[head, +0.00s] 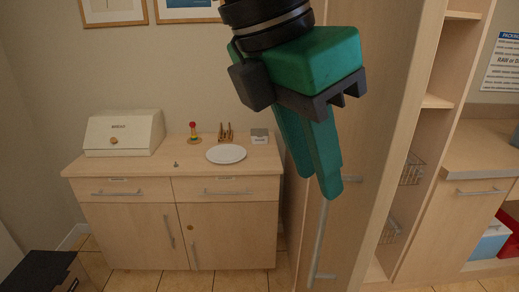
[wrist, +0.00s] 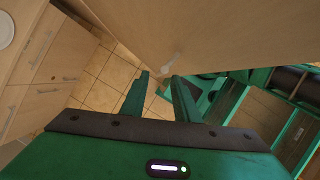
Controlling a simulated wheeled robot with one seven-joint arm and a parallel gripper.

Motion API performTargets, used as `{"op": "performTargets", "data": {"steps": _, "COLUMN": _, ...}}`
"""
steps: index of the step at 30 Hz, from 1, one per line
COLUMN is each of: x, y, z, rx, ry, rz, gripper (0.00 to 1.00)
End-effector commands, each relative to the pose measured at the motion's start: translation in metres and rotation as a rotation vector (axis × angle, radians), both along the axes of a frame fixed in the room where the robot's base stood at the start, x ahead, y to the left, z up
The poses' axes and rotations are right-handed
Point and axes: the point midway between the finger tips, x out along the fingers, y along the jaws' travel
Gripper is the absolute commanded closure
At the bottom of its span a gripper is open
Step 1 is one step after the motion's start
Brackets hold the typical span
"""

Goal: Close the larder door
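The larder door (head: 385,130) is a tall pale-wood panel, standing open. The shelves inside the larder show to its right. Its long vertical bar handle (head: 321,240) is on the face towards me, low down. My gripper (head: 320,188) hangs in front of the door with green fingers pointing down, just above the handle's visible part. In the wrist view, the fingertips (wrist: 161,76) are apart with nothing between them. A wide wood panel (wrist: 220,35) fills the top there, with a small grey piece on it beyond the fingers; I cannot tell whether that is the handle.
A wooden sideboard (head: 185,215) stands at the left with a bread bin (head: 124,133), a white plate (head: 226,154) and small items on top. Wire baskets (head: 412,170) sit inside the larder. A counter (head: 485,160) is at the right. A dark box (head: 45,272) is at lower left. Tiled floor (head: 130,278) shows between.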

Motion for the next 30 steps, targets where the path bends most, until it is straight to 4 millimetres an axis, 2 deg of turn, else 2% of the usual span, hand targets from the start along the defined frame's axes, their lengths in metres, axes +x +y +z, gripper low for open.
{"op": "performTargets", "data": {"steps": 6, "x": 0.005, "y": -0.013, "z": -0.035, "rx": -0.002, "ry": 0.002, "rz": 0.001, "gripper": 0.72}}
{"op": "performTargets", "data": {"steps": 12, "x": 0.008, "y": -0.021, "z": -0.054, "rx": -0.001, "ry": 0.002, "rz": 0.002, "gripper": 0.72}}
{"op": "performTargets", "data": {"steps": 24, "x": 0.01, "y": -0.023, "z": -0.06, "rx": 0.0, "ry": 0.0, "rz": 0.001, "gripper": 0.72}}
{"op": "performTargets", "data": {"steps": 27, "x": 0.01, "y": -0.023, "z": -0.06, "rx": 0.0, "ry": 0.0, "rz": 0.001, "gripper": 0.96}}
{"op": "performTargets", "data": {"steps": 28, "x": 0.01, "y": -0.023, "z": -0.06, "rx": 0.0, "ry": 0.0, "rz": 0.001, "gripper": 1.0}}
{"op": "performTargets", "data": {"steps": 30, "x": 0.01, "y": -0.023, "z": -0.06, "rx": 0.0, "ry": 0.0, "rz": 0.001, "gripper": 1.0}}
